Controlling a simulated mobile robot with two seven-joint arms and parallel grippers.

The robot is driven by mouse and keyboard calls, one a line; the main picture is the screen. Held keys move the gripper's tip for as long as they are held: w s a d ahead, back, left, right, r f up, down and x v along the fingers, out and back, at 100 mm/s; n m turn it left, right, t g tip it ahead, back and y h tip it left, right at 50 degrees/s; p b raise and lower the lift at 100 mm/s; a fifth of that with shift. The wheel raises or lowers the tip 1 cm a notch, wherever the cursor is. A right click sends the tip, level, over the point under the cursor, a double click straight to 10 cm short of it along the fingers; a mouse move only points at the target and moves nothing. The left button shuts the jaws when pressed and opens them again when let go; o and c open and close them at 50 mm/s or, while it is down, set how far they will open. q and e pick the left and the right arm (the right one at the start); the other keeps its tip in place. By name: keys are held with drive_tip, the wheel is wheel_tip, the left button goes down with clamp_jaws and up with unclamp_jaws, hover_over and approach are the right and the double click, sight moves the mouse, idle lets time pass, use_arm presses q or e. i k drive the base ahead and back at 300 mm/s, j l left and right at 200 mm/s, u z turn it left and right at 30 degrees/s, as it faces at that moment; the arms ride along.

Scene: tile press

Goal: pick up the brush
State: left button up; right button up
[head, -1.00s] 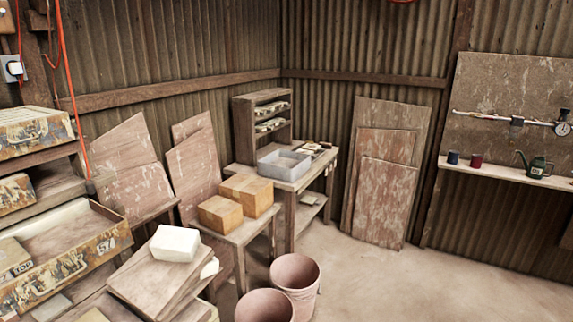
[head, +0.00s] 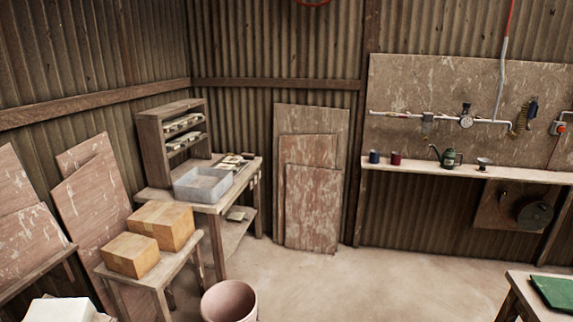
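I cannot make out a brush for certain in the head view. Small dark and pale items (head: 233,160) lie on the back workbench (head: 210,206), behind a grey tray (head: 203,184), but they are too small to tell apart. Neither of my grippers is in view.
Cardboard boxes (head: 162,226) sit on a low table at the left. A bucket (head: 229,302) stands on the floor in front. A wall shelf (head: 450,171) holds cans and a green oil can (head: 446,156). A table with a green item (head: 556,293) is at lower right. The middle floor is clear.

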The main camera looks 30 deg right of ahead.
sight(246, 156)
drive_tip(key=i+l+z, duration=0.2)
drive_tip(key=z, duration=0.3)
drive_tip(key=i+l+z, duration=0.2)
drive_tip(key=z, duration=0.25)
drive_tip(key=i+z, duration=0.25)
drive_tip(key=z, duration=0.25)
drive_tip(key=i+l, duration=0.2)
drive_tip(key=i, duration=0.2)
drive_tip(key=i+l+u, duration=0.1)
drive_tip(key=i, duration=0.3)
drive_tip(key=i+l, duration=0.35)
drive_tip(key=i+l+u, duration=0.25)
drive_tip(key=u, duration=0.2)
drive_tip(key=i+l+u, duration=0.3)
drive_tip(key=u, duration=0.15)
drive_tip(key=i+l+u, duration=0.15)
drive_tip(key=l+u, duration=0.3)
